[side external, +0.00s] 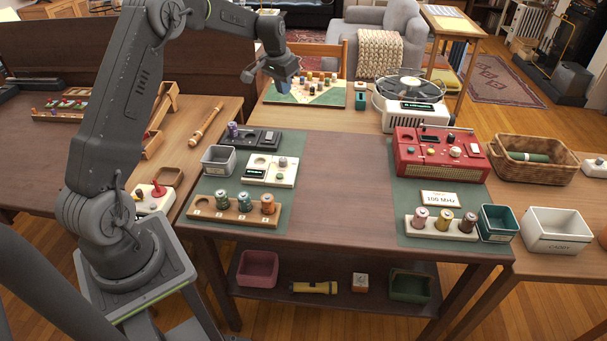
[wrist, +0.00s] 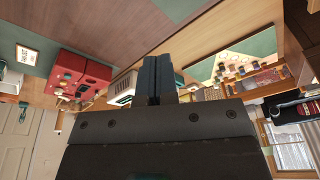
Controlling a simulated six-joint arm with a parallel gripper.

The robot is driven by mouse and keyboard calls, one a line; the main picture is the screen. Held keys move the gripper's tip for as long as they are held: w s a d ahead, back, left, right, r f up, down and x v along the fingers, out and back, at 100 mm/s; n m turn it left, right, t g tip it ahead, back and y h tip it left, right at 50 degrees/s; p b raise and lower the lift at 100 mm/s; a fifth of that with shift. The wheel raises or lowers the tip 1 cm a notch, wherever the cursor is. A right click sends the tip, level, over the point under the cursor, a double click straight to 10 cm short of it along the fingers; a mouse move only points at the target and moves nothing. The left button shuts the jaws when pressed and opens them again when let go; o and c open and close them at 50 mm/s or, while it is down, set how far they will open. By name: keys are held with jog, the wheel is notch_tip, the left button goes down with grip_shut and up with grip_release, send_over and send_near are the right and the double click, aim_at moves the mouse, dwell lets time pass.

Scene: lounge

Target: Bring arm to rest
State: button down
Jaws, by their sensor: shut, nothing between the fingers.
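My arm rises from its base at the left of the side external view and reaches over the back of the main table. My gripper (side external: 284,86) is raised near the near left edge of the green and cream game board (side external: 318,90). In the wrist view my gripper (wrist: 157,62) has its two dark fingers together with nothing between them. The game board (wrist: 232,58) also shows in the wrist view, right of the fingers.
A red radio (side external: 440,153), a turntable (side external: 408,95) and a wicker basket (side external: 535,159) stand to the right. The table middle (side external: 345,180) is clear.

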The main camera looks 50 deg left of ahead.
jog(key=s+d+r+m+t, duration=0.1)
jog(key=s+d+r, duration=0.6)
jog(key=d, duration=0.3)
jog(key=s+d+r+t, duration=0.1)
jog(key=s+d+r, duration=0.6)
jog(key=d, duration=0.3)
jog(key=s+d, duration=0.3)
jog(key=s, duration=0.2)
jog(key=s+d+f+m+t, duration=0.1)
jog(key=s+d, duration=0.2)
jog(key=s, duration=0.3)
jog(key=s+d+f, duration=0.1)
jog(key=s+d, duration=0.1)
jog(key=s, duration=0.4)
jog(key=shift+s+d+f+h, duration=0.25)
jog(key=shift+d+h, duration=0.15)
jog(key=shift+w, duration=0.1)
